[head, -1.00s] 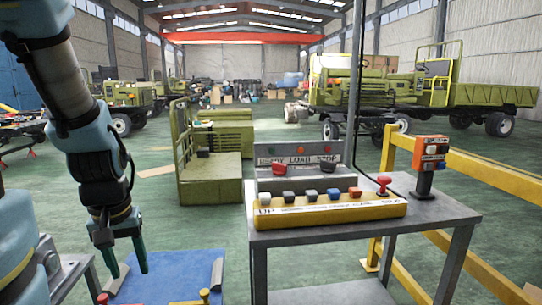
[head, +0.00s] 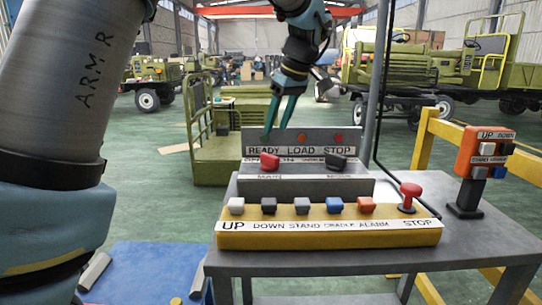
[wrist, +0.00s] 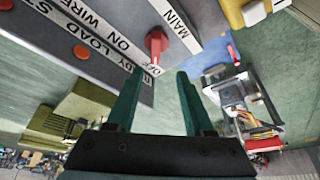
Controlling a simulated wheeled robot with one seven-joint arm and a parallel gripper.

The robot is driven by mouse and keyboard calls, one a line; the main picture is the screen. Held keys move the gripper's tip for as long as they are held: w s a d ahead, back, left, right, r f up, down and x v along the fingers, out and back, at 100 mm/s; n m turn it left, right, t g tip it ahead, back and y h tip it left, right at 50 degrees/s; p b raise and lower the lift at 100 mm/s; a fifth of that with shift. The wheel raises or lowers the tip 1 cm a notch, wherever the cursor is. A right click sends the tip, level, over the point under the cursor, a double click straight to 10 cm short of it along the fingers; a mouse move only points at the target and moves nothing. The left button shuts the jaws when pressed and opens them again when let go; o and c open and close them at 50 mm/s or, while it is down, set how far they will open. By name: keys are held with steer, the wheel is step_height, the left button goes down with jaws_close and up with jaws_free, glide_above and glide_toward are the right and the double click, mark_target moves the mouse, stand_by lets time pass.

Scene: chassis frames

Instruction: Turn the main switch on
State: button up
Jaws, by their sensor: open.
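The main switch (head: 270,161) is a red knob on the left of the grey sloped panel (head: 345,186), above the label MAIN. In the wrist view the red main switch (wrist: 156,42) lies just ahead of my fingertips, with MAIN to its right and its narrow end toward lettering that seems to read OFF. My gripper (head: 277,130) is open and empty, fingers pointing down, just above and behind the switch. In the wrist view my gripper (wrist: 160,74) has its two teal fingers spread apart, with no clear contact with the switch.
A black knob (head: 336,160) sits right of the main switch. In front is a yellow button box (head: 330,234) with several buttons and a red mushroom stop button (head: 410,192). An orange control box (head: 484,152) stands at the right. A thin post (head: 375,90) rises behind the table.

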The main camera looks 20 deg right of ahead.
mark_target(270, 155)
steer(key=x, duration=0.3)
steer(key=p+x, duration=0.1)
steer(key=x, duration=0.2)
steer(key=d+x, duration=0.1)
steer(key=x, duration=0.3)
steer(key=shift+s+f+p, duration=0.1)
steer(key=shift+s+p, duration=0.1)
steer(key=shift+p, duration=0.15)
jaws_close()
